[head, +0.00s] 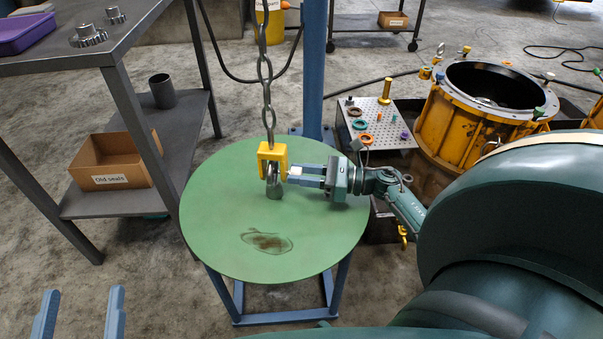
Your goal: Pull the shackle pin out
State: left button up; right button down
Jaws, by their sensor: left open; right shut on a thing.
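A yellow shackle block (265,152) hangs on a steel chain (267,95) over the round green table. A grey metal piece (274,190) sits in and below its opening. My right gripper (291,175) comes in from the right, level with the yellow block. Its blue fingers are shut on the shackle pin at the block's right side; the fingers mostly hide the pin, so I cannot tell how deep it sits. My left gripper (80,314) is at the bottom left, its two blue fingers wide apart and empty, away from the shackle.
The green table (220,225) has a dark oily stain and free room around the shackle. A blue post (314,70) stands behind it. A yellow housing (455,120) and a perforated tray (375,125) are right. A grey bench (50,60) with a cardboard box (110,165) is left.

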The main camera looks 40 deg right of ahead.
jog(key=v, duration=0.2)
jog(key=b+v, duration=0.1)
jog(key=v, duration=0.1)
jog(key=shift+s+d+f, duration=0.25)
jog(key=shift+s+d, duration=0.05)
jog(key=shift+s+d+r, duration=0.15)
jog(key=shift+s+d, duration=0.25)
jog(key=c, duration=1.5)
grip_release()
jog(key=o, duration=0.4)
pick_arm(q)
jog(key=shift+w+r+t+h, duration=0.2)
jog(key=shift+r+t+h, duration=0.1)
jog(key=shift+r, duration=0.05)
pick_arm(e)
jog(key=shift+o, duration=0.2)
jog(key=shift+r, duration=0.1)
pick_arm(q)
jog(key=shift+s+f+p, duration=0.2)
jog(key=shift+f+p, duration=0.15)
jog(key=shift+p, duration=0.2)
pick_arm(e)
jog(key=v, duration=1.3)
